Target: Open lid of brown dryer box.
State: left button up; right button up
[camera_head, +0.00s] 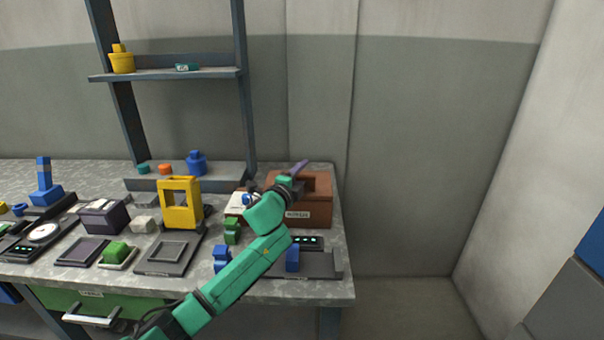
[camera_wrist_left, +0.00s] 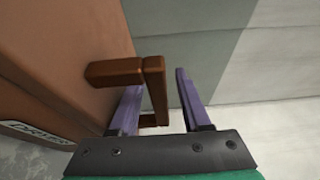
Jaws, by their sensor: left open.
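The brown dryer box (camera_head: 318,208) stands at the right end of the bench, with a label on its front. My left gripper (camera_head: 300,168) is over its top, and my green arm hides part of the box. In the left wrist view the brown lid handle (camera_wrist_left: 155,90) sticks out from the box, whose label reads DRYER. The purple fingers of my left gripper (camera_wrist_left: 158,80) are open, one on each side of the handle's bar. I cannot tell whether either finger touches it. The lid looks down. My right gripper is not in view.
The bench (camera_head: 345,290) holds a yellow frame (camera_head: 181,203), a dark box (camera_head: 103,217) and several green and blue blocks left of the dryer. A shelf rack (camera_head: 165,75) stands behind. The floor to the right of the bench is clear.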

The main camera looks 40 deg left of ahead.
pick_arm(q)
grip_shut()
dwell(1.4)
